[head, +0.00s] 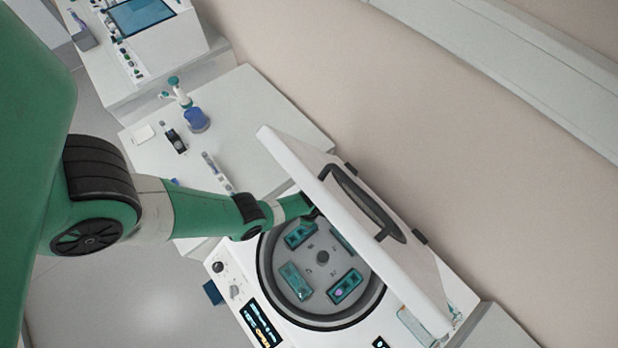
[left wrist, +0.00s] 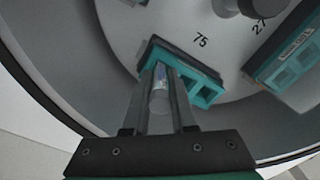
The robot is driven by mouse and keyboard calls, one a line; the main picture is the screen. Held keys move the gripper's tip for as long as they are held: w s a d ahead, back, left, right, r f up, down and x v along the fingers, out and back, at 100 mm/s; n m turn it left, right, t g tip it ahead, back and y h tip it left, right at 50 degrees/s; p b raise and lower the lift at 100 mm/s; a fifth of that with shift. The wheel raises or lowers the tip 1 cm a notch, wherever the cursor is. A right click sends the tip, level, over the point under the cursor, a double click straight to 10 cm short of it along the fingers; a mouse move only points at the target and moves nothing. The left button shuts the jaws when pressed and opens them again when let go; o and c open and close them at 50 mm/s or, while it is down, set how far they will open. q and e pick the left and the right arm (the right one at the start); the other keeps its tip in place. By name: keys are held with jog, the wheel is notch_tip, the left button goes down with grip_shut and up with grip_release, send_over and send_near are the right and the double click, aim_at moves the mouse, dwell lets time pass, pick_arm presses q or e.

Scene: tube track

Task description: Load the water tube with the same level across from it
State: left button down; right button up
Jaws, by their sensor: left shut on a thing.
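The open centrifuge's round rotor (head: 324,283) carries several teal buckets. One bucket (head: 345,286) at its lower right holds a tube with a pinkish-purple top. Another bucket (head: 295,280) at the lower left looks empty. My left gripper is at the upper edge of the rotor, its fingers largely hidden by the lid and arm in the head view. In the left wrist view my left gripper (left wrist: 163,85) is shut on a clear tube (left wrist: 160,98) at the bucket (left wrist: 205,92) beside the number 75. How deep the tube sits cannot be told. My right gripper is not in view.
The raised centrifuge lid (head: 310,160) stands close to my left arm. The rotor hub (head: 322,257) rises in the middle. Another bucket (left wrist: 290,55) lies to the right in the wrist view. A bench behind holds a blue bottle (head: 196,120) and a tube rack (head: 218,172).

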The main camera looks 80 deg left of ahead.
pick_arm(q)
jog(key=c, duration=0.7)
grip_release()
jog(key=shift+o, duration=0.2)
jog(key=shift+r, duration=0.15)
notch_tip(320, 180, up, 8)
jog(key=p, duration=0.7)
jog(key=shift+f+p, duration=0.25)
jog(key=shift+p, duration=0.15)
jog(key=shift+f, duration=0.15)
